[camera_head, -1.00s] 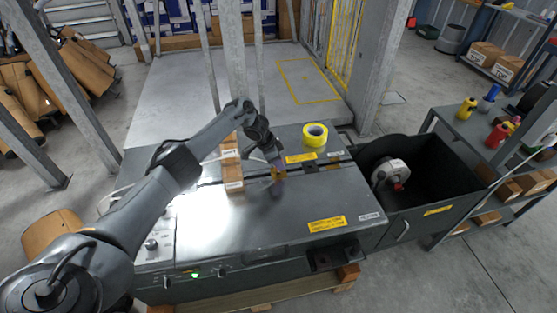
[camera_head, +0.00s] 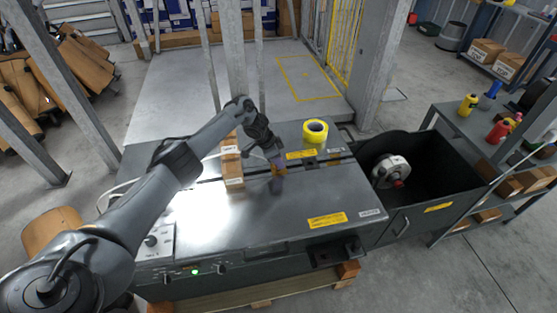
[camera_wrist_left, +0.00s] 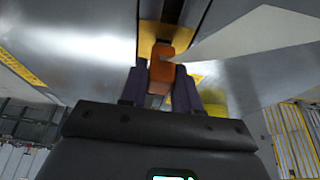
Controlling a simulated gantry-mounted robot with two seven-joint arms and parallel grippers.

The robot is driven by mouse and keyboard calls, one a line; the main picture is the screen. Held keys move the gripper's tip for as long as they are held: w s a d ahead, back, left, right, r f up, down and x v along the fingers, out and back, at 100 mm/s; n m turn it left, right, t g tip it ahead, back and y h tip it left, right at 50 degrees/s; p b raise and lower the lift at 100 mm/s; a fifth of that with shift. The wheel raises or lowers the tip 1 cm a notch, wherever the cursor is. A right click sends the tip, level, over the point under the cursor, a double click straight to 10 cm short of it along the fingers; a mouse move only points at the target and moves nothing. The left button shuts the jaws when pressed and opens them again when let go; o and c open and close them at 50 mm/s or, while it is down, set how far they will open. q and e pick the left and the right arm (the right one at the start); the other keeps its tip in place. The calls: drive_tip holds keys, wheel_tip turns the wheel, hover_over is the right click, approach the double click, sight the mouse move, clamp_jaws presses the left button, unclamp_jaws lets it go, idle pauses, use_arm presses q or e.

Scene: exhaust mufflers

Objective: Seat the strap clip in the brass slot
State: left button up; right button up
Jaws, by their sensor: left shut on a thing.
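My left gripper (camera_head: 278,180) is low over the middle of the grey machine top. In the left wrist view its two purple fingers (camera_wrist_left: 160,88) are shut on the orange strap clip (camera_wrist_left: 162,70). The brass slot piece (camera_wrist_left: 152,34) shows just beyond the clip, set by a dark groove. The clip's front end overlaps the brass in that view; I cannot tell whether it is inside the slot or only above it. In the head view the fingers mostly hide the clip and the brass. My right gripper is not in view.
Small cardboard boxes (camera_head: 232,172) stand close left of the gripper on the machine top (camera_head: 270,225). A yellow tape roll (camera_head: 315,131) lies behind it to the right. A black bin (camera_head: 432,160) with a reel (camera_head: 390,170) adjoins at the right. The front of the top is clear.

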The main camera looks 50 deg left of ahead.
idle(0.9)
use_arm(q)
drive_tip(key=shift+p, duration=0.55)
idle(0.5)
drive_tip(key=shift+f+b, duration=0.4)
drive_tip(key=shift+f, duration=0.1)
idle(0.5)
drive_tip(key=o, duration=1)
drive_tip(key=shift+o, duration=0.2)
drive_tip(key=shift+r, duration=0.1)
drive_tip(key=shift+s+a+r+p, duration=0.1)
drive_tip(key=shift+s+r+p, duration=0.05)
drive_tip(key=shift+r+p, duration=0.35)
drive_tip(key=p+v, duration=0.3)
drive_tip(key=v, duration=0.6)
drive_tip(key=shift+s+r+p, duration=0.15)
drive_tip(key=shift+r+p, duration=0.15)
drive_tip(key=shift+p, duration=0.1)
